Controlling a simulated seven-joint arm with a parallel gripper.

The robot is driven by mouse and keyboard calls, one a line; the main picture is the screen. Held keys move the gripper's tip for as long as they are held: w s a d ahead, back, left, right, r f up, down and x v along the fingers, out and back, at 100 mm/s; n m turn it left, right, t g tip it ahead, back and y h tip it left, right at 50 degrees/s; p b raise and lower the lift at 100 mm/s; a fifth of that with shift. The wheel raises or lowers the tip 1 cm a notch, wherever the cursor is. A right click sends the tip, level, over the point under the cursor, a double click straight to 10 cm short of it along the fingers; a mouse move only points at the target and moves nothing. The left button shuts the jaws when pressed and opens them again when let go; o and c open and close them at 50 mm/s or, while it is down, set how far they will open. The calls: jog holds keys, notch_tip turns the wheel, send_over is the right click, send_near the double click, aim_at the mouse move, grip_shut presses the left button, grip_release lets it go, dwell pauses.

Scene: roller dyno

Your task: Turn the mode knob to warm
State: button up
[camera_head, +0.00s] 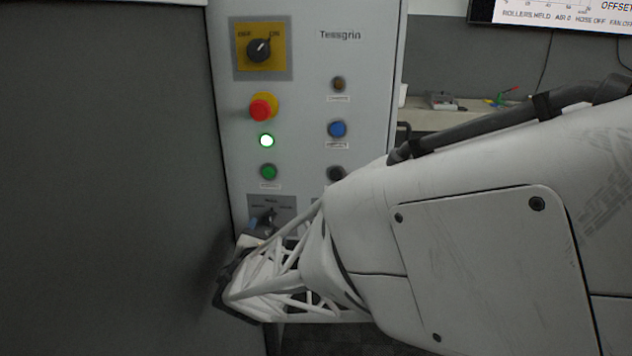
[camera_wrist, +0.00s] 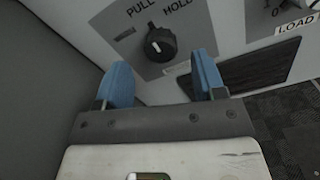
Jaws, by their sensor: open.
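The mode knob (camera_wrist: 160,43) is a black round knob with white marks, on a grey plate at the top middle of the wrist view. The words PULL and HOLD show above it; I cannot read a warm label. In the head view its plate (camera_head: 284,203) is low on the cabinet, with the dark knob partly hidden behind my gripper. My gripper (camera_wrist: 163,78) is open and empty. Its two blue fingers are spread to the left and right, just below the knob in the wrist view. In the head view one blue fingertip shows by the plate.
The cabinet front (camera_head: 305,90) carries a yellow-plated switch (camera_head: 260,50), a red emergency button (camera_head: 262,107), a lit lamp (camera_head: 266,141) and several buttons. A dark wall (camera_head: 110,160) stands close on the left. A LOAD knob (camera_wrist: 284,6) is at the wrist view's upper right.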

aim_at(270, 221)
jog(key=shift+w, duration=1.95)
jog(key=c, duration=0.9)
jog(key=shift+n, duration=4.5)
